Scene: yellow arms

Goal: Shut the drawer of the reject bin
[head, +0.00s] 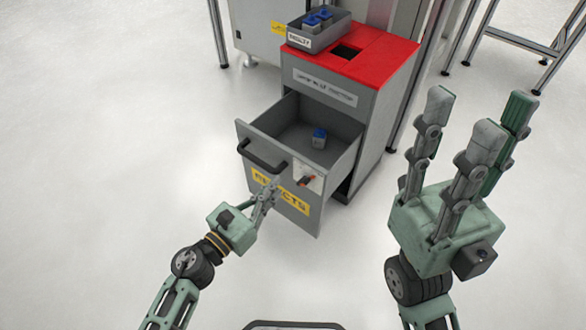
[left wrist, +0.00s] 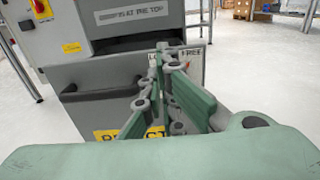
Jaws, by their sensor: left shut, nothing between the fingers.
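The reject bin is a grey cabinet with a red top (head: 385,55). Its drawer (head: 262,178) stands pulled out toward me, with a black handle (head: 262,157) and a yellow label on the front. In the left wrist view the drawer front (left wrist: 85,112) lies beyond the fingers. My right gripper (head: 480,115) is open and empty, raised to the right of the bin.
A grey tray (head: 318,38) with blue-capped items sits on the bin's top, beside a dark square opening (head: 346,52). Metal frame legs stand behind. The floor (head: 110,150) left of the bin is clear.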

